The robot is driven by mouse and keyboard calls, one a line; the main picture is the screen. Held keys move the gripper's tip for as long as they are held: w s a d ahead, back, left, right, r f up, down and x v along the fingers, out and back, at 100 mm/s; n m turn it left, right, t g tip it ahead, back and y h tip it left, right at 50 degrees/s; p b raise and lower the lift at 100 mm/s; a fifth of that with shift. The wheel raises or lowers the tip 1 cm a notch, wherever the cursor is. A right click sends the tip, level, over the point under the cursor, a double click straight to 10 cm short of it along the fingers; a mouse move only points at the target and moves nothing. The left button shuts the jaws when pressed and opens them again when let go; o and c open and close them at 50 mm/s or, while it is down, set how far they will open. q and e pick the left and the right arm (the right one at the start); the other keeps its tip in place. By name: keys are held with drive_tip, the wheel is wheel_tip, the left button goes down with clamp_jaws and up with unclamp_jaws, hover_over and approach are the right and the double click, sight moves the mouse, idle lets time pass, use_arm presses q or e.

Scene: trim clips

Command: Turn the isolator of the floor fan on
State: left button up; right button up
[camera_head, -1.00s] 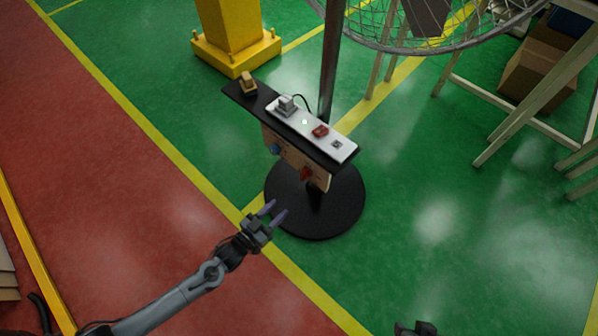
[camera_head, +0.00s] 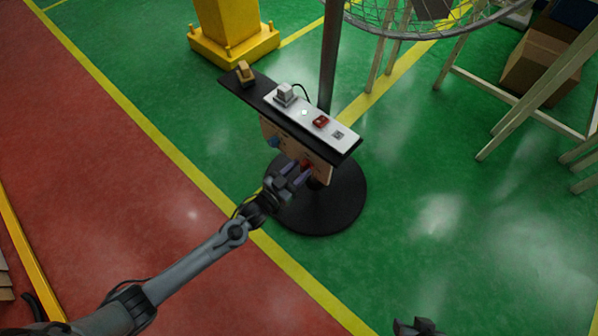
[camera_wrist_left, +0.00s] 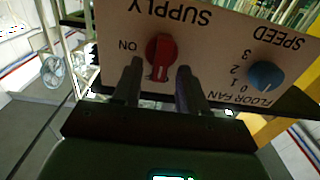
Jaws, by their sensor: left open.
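The floor fan has a wire guard (camera_head: 425,40), a pole (camera_head: 330,60) and a round black base (camera_head: 345,205). Its wooden control panel (camera_head: 322,172) faces me below a black shelf. The red isolator knob (camera_wrist_left: 161,55) is marked SUPPLY, upside down in the left wrist view. Its grip bar stands vertical there, and the ON mark (camera_wrist_left: 128,46) is at its left. My left gripper (camera_head: 298,172) is open, its fingers on either side of the red knob; contact is unclear. My right gripper (camera_head: 416,326) is partly cut off at the bottom edge.
A blue speed knob (camera_wrist_left: 266,75) sits on the same panel, close to the left fingers. The black shelf (camera_head: 246,92) above carries a white power strip (camera_head: 340,136). A yellow post (camera_head: 230,35) and a pale frame (camera_head: 520,115) stand behind.

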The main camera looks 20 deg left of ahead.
use_arm(q)
drive_tip(key=shift+w+d, duration=0.15)
drive_tip(key=shift+w, duration=0.05)
clamp_jaws()
